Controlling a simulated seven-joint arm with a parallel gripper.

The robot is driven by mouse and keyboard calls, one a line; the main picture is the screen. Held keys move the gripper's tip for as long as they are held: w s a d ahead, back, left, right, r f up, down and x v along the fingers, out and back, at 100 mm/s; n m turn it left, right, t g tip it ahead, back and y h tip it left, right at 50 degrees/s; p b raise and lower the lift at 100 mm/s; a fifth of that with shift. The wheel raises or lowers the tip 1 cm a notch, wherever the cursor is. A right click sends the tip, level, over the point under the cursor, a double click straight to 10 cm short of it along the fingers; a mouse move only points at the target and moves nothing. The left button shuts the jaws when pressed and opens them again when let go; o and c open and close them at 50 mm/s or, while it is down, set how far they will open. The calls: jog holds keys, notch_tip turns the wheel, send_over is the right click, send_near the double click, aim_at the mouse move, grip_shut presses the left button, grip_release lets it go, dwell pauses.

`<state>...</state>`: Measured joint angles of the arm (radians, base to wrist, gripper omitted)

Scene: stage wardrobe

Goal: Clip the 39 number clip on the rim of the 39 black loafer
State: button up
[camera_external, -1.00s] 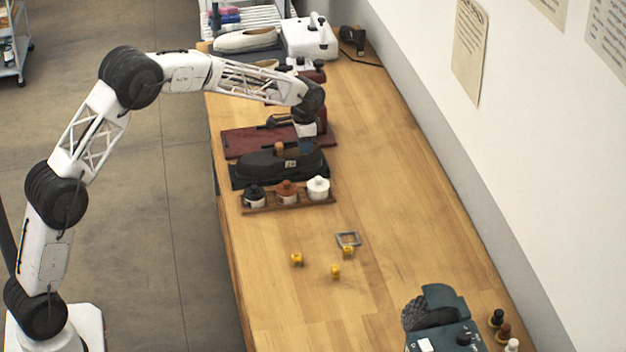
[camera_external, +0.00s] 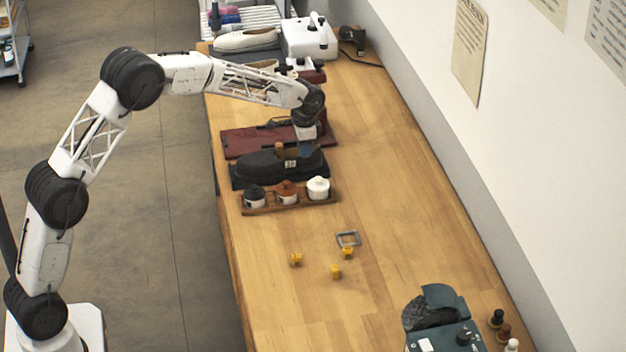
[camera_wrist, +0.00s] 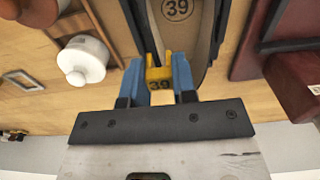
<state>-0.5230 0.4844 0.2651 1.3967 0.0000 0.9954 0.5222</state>
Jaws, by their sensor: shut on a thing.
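The black loafer (camera_external: 262,164) sits on a dark mat on the bench, with a pale 39 label on its side. In the wrist view its tan insole (camera_wrist: 182,24), marked 39, shows at the top inside the dark rim (camera_wrist: 215,55). My gripper (camera_wrist: 159,78) has its blue fingers shut on the yellow 39 number clip (camera_wrist: 160,77). The clip's two prongs point toward the loafer's opening, at the near end of the shoe. I cannot tell whether the clip touches the rim. In the external view my gripper (camera_external: 307,148) is over the loafer's right end, and the clip cannot be made out.
A wooden rack (camera_external: 258,208) with black, brown and white jars stands in front of the loafer. A dark red mat (camera_external: 240,142) lies behind it. Several yellow clips (camera_external: 296,259) and a grey square frame (camera_external: 348,238) lie on the open bench. A teal machine (camera_external: 440,325) stands at the near right.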

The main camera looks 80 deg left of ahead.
jog(key=shift+f, duration=0.8)
dwell(0.9)
jog(key=o, duration=1)
jog(key=shift+c, duration=0.2)
jog(key=shift+r, duration=0.15)
jog(key=shift+r, duration=3.3)
